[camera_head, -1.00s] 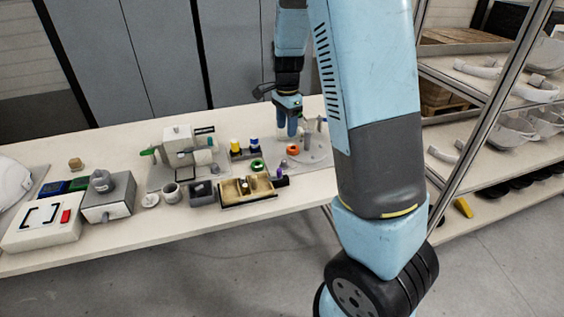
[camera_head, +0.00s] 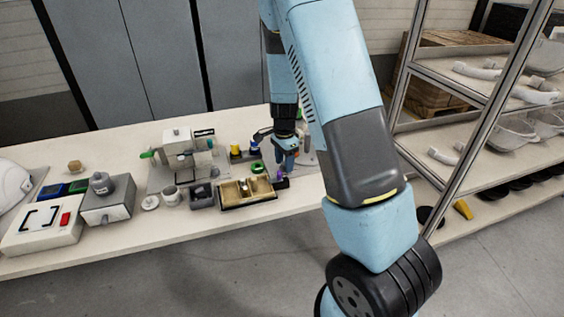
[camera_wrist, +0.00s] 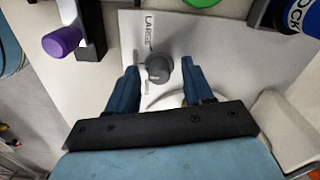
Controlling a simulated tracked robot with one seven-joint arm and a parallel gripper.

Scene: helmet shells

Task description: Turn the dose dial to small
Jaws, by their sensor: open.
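The dose dial (camera_wrist: 158,69) is a small dark grey knob on a pale grey plate in the wrist view. The word LARGE (camera_wrist: 149,28) is printed beyond it. Smaller lettering near its left side is hard to read. Where the dial points is not clear. My gripper (camera_wrist: 160,80) is open, with one blue finger on each side of the dial; whether either finger touches it I cannot tell. In the head view my gripper (camera_head: 287,158) is low over the right part of the table, and the dial is hidden.
In the head view a wooden tray (camera_head: 247,190) is left of my gripper.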

